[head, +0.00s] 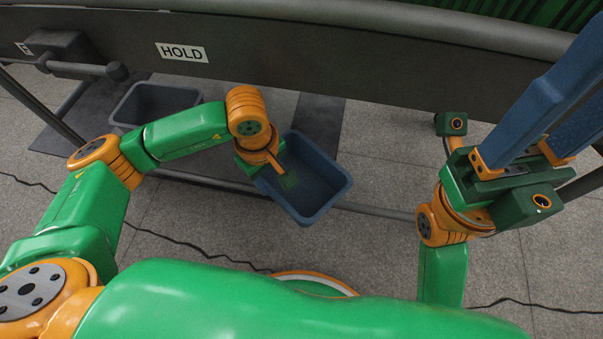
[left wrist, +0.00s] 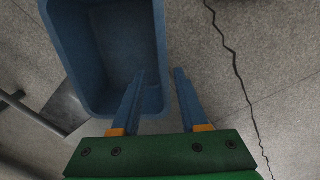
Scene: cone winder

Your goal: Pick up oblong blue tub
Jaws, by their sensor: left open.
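The oblong blue tub (head: 328,200) is open at the top and sits below the dark machine panel, in the middle of the head view. It fills the upper left of the left wrist view (left wrist: 75,60). My left gripper (left wrist: 160,74) is open at the tub's near edge. In the wrist view its two blue fingers lie on either side of the tub's right wall, one over the inside and one outside. Whether they touch the wall cannot be told. My right gripper (head: 582,88) is open and empty at the right, its fingertips cut off by the picture edge.
A dark grey tub (head: 157,103) stands at the left. A dark panel with a HOLD label (head: 182,52) spans the back, with a grey rail (head: 375,210) running low beneath it. A black cable (head: 190,243) lies across the tiled floor.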

